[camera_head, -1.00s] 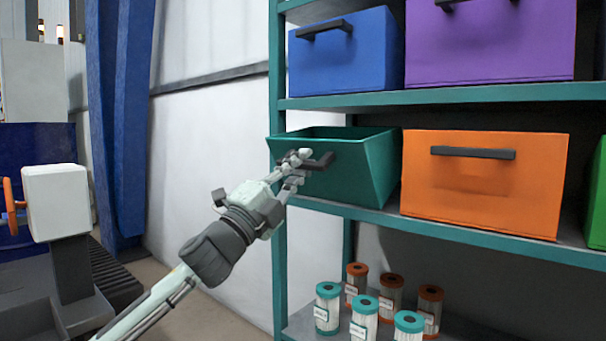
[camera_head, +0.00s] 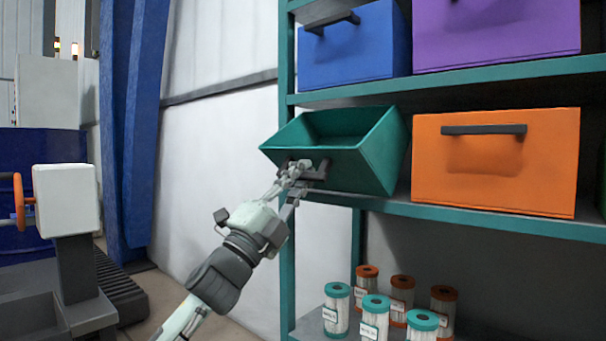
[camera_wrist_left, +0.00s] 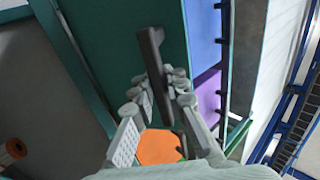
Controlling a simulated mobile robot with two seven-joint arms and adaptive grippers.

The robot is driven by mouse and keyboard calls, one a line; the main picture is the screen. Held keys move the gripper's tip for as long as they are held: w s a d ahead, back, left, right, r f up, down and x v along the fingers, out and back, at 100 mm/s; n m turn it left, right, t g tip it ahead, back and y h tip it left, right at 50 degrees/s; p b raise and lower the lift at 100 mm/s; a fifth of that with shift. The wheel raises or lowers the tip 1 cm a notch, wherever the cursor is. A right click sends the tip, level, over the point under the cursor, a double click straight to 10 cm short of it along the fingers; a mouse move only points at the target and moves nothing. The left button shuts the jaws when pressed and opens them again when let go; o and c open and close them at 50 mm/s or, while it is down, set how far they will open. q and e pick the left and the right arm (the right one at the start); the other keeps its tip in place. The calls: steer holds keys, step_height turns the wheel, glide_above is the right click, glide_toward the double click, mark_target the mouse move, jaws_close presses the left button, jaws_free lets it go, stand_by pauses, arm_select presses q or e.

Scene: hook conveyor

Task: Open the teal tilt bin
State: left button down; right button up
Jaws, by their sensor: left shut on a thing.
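The teal tilt bin (camera_head: 375,158) sits on the middle shelf at its left end. It is tilted forward, with its open top and inside showing in the head view. My left gripper (camera_head: 300,168) is shut on the bin's dark handle (camera_head: 322,168) at the front face. In the left wrist view the gripper (camera_wrist_left: 160,98) has its fingers around the dark handle (camera_wrist_left: 150,50), with the teal bin front (camera_wrist_left: 105,35) behind it. My right gripper is not in view.
An orange bin (camera_head: 495,185) stands close on the right. Blue (camera_head: 355,55) and purple (camera_head: 500,35) bins are on the shelf above. Several filter cartridges (camera_head: 375,312) stand on the shelf below. The teal rack post (camera_head: 287,240) is beside my left arm. A blue column (camera_head: 135,130) stands further left.

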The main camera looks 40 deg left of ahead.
arm_select(q)
steer(key=shift+f, duration=0.25)
stand_by(0.3)
steer(key=c, duration=1.6)
jaws_free()
steer(key=shift+s, duration=0.1)
steer(key=shift+o, duration=0.2)
steer(key=shift+s+f, duration=0.1)
steer(key=shift+f, duration=0.05)
steer(key=v, duration=1.1)
steer(key=shift+s, duration=0.3)
steer(key=shift+f, duration=0.1)
